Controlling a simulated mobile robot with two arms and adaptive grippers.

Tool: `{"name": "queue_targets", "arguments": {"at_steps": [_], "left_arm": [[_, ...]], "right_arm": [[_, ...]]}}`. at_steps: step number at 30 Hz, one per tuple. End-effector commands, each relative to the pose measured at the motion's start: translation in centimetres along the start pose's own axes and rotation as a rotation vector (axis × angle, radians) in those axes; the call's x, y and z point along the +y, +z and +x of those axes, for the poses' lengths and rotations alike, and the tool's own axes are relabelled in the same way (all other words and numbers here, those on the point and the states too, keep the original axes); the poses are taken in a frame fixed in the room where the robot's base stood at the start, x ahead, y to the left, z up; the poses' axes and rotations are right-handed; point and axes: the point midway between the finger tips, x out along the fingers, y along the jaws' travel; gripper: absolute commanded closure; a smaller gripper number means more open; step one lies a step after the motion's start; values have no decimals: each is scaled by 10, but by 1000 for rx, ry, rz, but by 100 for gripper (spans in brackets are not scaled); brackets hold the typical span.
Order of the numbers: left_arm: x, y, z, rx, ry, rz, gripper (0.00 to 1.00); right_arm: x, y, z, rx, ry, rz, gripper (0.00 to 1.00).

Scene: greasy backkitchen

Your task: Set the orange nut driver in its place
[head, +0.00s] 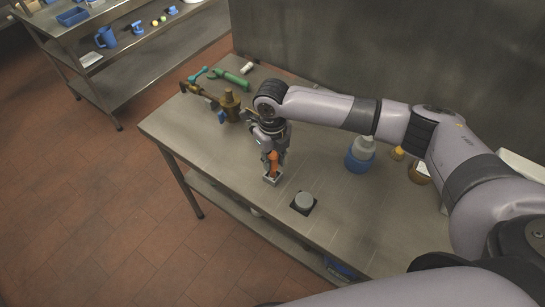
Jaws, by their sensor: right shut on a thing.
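The orange nut driver (274,157) is upright between the fingers of my right gripper (272,154), over the steel table (225,170). My right gripper is shut on it, pointing down. A small grey block-like holder (272,178) sits on the table directly under the nut driver. The nut driver's lower end meets or enters this holder; I cannot tell how deep it sits. Part of the nut driver is hidden by the fingers. My left gripper is not in view.
A grey round knob on a dark square base (304,201) stands just right of the holder. A blue-based bottle (358,156) stands to the right. The table's front left is clear.

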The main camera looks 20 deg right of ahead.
Motion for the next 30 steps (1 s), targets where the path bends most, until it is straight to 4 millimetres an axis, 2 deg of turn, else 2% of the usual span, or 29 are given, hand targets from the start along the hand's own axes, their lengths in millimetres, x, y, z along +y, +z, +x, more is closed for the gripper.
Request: {"name": "queue_targets", "arguments": {"at_steps": [8,9,19,30], "left_arm": [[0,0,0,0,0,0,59],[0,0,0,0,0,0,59],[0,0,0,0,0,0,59],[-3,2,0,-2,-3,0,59]], "right_arm": [[0,0,1,0,0,0,100],[0,0,1,0,0,0,74],[0,0,1,0,0,0,52],[0,0,-4,-1,1,0,52]]}}
